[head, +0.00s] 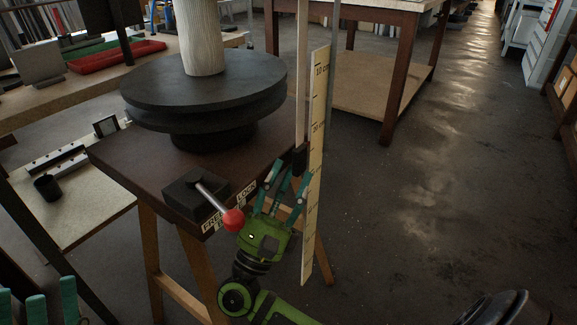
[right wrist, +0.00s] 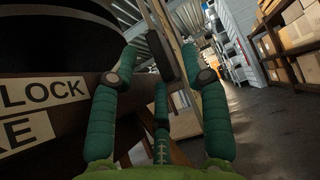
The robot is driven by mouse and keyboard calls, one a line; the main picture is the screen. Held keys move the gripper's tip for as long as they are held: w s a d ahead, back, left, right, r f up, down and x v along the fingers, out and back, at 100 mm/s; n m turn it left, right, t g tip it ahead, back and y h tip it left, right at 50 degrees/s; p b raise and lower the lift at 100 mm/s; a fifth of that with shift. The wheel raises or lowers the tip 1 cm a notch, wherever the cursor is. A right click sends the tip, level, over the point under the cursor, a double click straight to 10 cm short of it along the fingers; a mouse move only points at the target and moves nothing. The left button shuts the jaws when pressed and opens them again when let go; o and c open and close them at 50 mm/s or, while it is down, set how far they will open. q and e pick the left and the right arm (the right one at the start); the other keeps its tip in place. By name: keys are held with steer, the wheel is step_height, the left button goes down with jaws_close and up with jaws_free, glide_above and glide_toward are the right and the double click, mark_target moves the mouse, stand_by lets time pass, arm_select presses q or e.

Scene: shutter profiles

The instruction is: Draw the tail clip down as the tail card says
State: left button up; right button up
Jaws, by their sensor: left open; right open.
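The tail clip (head: 299,160) is a small dark block on a thin upright strip, beside a pale scale board (head: 317,140) with centimetre marks. The clip sits a little below the 20 mark. My right gripper (head: 283,176) is open with its fingertips at the clip, just below and beside it. In the right wrist view the dark clip (right wrist: 161,52) stands upright beyond the spread fingertips (right wrist: 166,72); I cannot tell if they touch it. My left gripper (head: 42,298) is open and empty at the lower left. I cannot make out a tail card.
A dark turntable (head: 205,85) with a pale ribbed column stands on a brown stand (head: 130,160). A lever with a red knob (head: 234,219) is close left of my right gripper, above a FREE/LOCK label (head: 229,207). Open floor (head: 430,200) lies to the right.

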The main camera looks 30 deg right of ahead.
steer(key=shift+x, duration=1.1)
steer(key=shift+c, duration=0.4)
